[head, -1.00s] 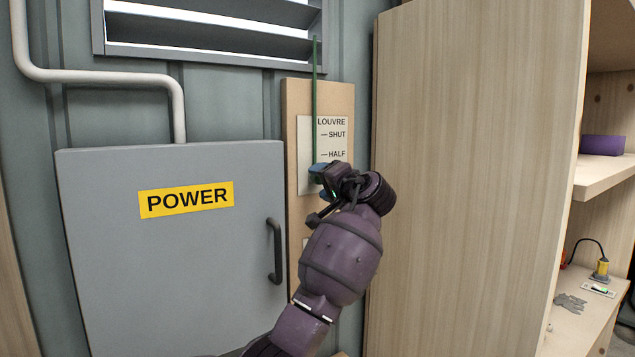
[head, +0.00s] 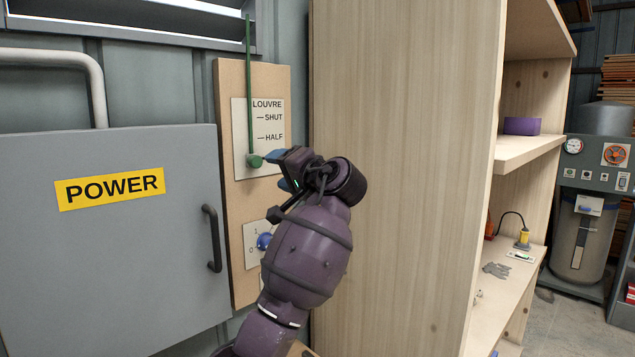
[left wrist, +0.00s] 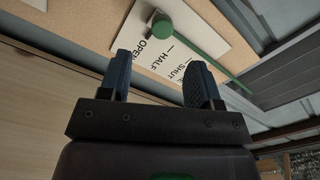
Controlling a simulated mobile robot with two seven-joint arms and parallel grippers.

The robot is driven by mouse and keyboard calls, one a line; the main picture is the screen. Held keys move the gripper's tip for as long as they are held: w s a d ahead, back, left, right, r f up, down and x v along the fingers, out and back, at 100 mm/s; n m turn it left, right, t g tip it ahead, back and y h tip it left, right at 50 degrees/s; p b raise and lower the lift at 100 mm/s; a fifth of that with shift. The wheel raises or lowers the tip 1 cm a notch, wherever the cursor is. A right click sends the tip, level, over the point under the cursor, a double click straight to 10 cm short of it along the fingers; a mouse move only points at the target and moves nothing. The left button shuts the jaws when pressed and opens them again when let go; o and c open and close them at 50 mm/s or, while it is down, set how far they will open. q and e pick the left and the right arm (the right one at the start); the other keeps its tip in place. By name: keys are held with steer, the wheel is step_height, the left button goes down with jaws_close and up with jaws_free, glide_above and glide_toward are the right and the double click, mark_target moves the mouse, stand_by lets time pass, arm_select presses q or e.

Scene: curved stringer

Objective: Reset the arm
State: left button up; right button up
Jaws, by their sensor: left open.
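My left gripper (head: 279,170) is in front of the louvre panel, just right of the green pull knob (head: 254,161). Its blue fingers are apart with nothing between them, as the left wrist view (left wrist: 165,80) also shows. The knob hangs on a green cord or rod (head: 248,85) that runs up to the louvre (head: 180,22). The knob sits below the HALF mark on the white scale plate (head: 268,110). In the left wrist view the green knob (left wrist: 163,25) is beyond the fingertips, apart from them. My right gripper is not in view.
A grey POWER cabinet (head: 100,250) with a dark handle (head: 212,238) stands left. A blue knob (head: 264,241) is below the louvre plate. A wooden shelf unit (head: 400,180) stands close on the right. A grey machine with gauges (head: 600,180) is further right.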

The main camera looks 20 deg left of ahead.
arm_select(q)
steer(key=w+d+r+m+t+h, duration=0.2)
steer(key=w+d+m+t+h, duration=0.3)
steer(key=d+t, duration=0.45)
step_height(320, 180, down, 12)
steer(key=d+m+t+h, duration=0.1)
steer(key=t+h, duration=0.3)
steer(key=h, duration=0.4)
steer(key=s+f+g+h, duration=0.1)
steer(key=s+f+h, duration=0.1)
steer(key=s+f, duration=0.35)
steer(key=s+d+f+n+g+h, duration=0.1)
steer(key=s+f, duration=0.1)
steer(key=f, duration=0.7)
steer(key=s+f+h, duration=0.2)
steer(key=s+f, duration=0.2)
steer(key=f, duration=0.3)
steer(key=s+a+f+n+g+y, duration=0.1)
steer(key=s+a+f+n+g, duration=0.2)
steer(key=s+f, duration=2.2)
steer(key=s+a+g, duration=0.1)
steer(key=s+g, duration=0.2)
steer(key=s, duration=0.1)
steer(key=shift+a+f+g+y, duration=0.15)
steer(key=shift+f+g+y, duration=0.1)
steer(key=shift+g+y, duration=0.1)
